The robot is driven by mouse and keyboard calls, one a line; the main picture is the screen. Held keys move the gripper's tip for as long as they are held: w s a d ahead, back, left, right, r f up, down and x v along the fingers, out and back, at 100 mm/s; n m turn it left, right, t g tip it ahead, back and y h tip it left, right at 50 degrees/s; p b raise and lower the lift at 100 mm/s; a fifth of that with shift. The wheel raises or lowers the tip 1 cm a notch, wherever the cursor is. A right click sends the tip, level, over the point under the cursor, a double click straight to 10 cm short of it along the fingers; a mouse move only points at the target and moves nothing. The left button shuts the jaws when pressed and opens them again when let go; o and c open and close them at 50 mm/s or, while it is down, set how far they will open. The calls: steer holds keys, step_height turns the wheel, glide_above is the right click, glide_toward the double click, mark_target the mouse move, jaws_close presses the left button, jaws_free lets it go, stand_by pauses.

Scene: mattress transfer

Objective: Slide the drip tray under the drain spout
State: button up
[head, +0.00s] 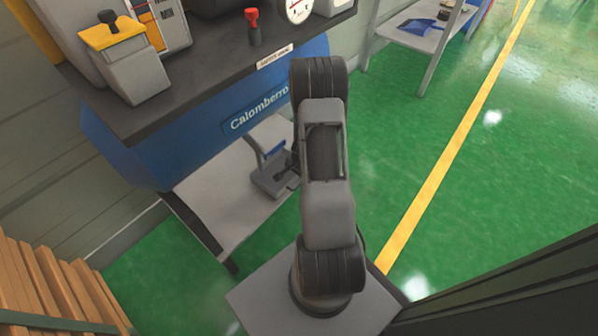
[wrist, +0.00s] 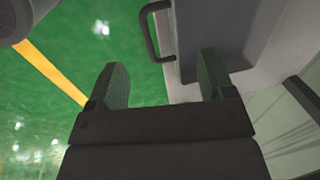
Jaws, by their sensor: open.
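The grey drip tray (head: 270,182) sits on a pale shelf below the blue machine, near the shelf's right edge. In the wrist view the tray (wrist: 212,28) is at the top, with a dark loop handle (wrist: 147,32) on its left side. A small blue part (head: 271,152), perhaps the drain spout, shows just above the tray in the head view. My gripper (wrist: 162,84) is open and empty in the wrist view. The handle lies ahead of the gap between its fingers, apparently apart from them. In the head view my arm hides most of the gripper.
The pale shelf (head: 215,190) has bare room left of the tray. The blue machine (head: 185,145) with its dark top overhangs it. Wooden slats (head: 45,285) stand at lower left. Green floor with a yellow line (head: 440,165) is open to the right; another table (head: 410,35) stands behind.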

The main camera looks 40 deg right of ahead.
mark_target(294, 187)
steer(key=f+b, duration=0.1)
steer(key=f, duration=0.1)
steer(key=w+f+b, duration=0.1)
steer(key=f, duration=0.2)
steer(key=f+b, duration=0.1)
steer(key=f, duration=0.2)
steer(key=shift+w+a+b, duration=0.15)
steer(key=shift+w+b, duration=0.1)
steer(key=shift+b, duration=0.1)
steer(key=shift+c, duration=0.2)
steer(key=shift+a+f, duration=0.1)
steer(key=c, duration=1.1)
